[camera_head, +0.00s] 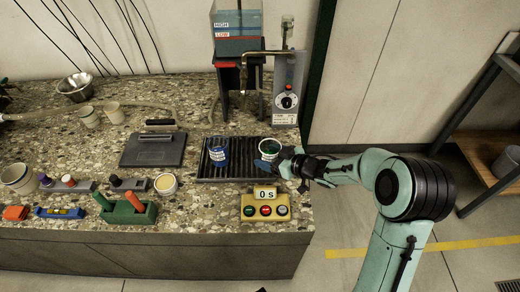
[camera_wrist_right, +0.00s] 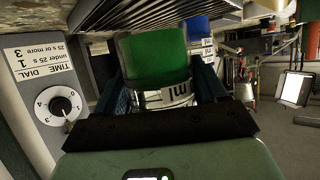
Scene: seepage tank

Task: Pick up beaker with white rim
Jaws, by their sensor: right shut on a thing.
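The beaker with white rim (camera_head: 270,146) is at the right end of the black slotted grate (camera_head: 205,174), its inside dark green. My right gripper (camera_head: 284,161) reaches it from the right and is shut on it. In the right wrist view the beaker shows as a green body (camera_wrist_right: 155,60) with a label reading "ml", between the fingers of my right gripper (camera_wrist_right: 163,92). I cannot tell whether its base touches the grate. A blue beaker (camera_head: 218,152) stands to its left on the grate. My left gripper is not in view.
A timer box with buttons (camera_head: 265,205) sits in front of the grate. A tank with a brass spout (camera_head: 265,54) and a dial panel (camera_head: 288,95) stand behind. A dark flat plate (camera_head: 152,150) lies left. Several small cups and tools crowd the counter's left.

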